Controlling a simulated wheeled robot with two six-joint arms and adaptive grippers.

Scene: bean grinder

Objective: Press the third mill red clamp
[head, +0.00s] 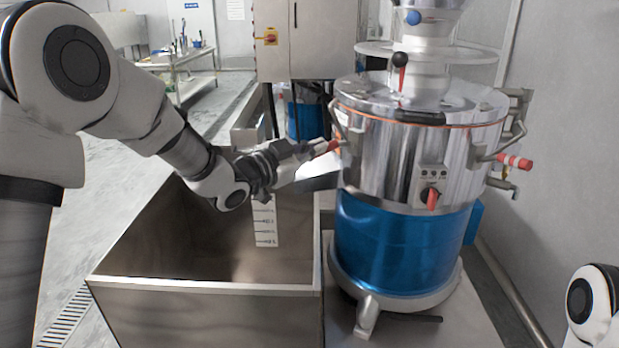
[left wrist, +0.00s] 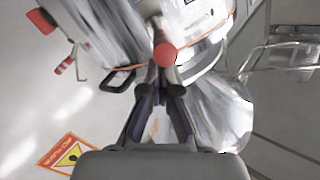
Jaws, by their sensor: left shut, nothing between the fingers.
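The steel and blue mill (head: 400,245) stands upright right of centre. A red-ended clamp (head: 326,147) sticks out from its left side, and another red clamp (head: 514,161) is on its right side. My left gripper (head: 308,150) is shut and empty, close beside the left clamp. In the left wrist view, the left gripper's fingertips (left wrist: 164,76) lie just below the round red end of a clamp (left wrist: 165,53). I cannot tell whether they touch it. My right gripper is out of view.
An open steel bin (head: 215,285) with a measuring scale is under my left arm. A red switch knob (head: 430,197) is on the mill's front. A grey cabinet (head: 305,40) stands behind. A wall closes off the right side.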

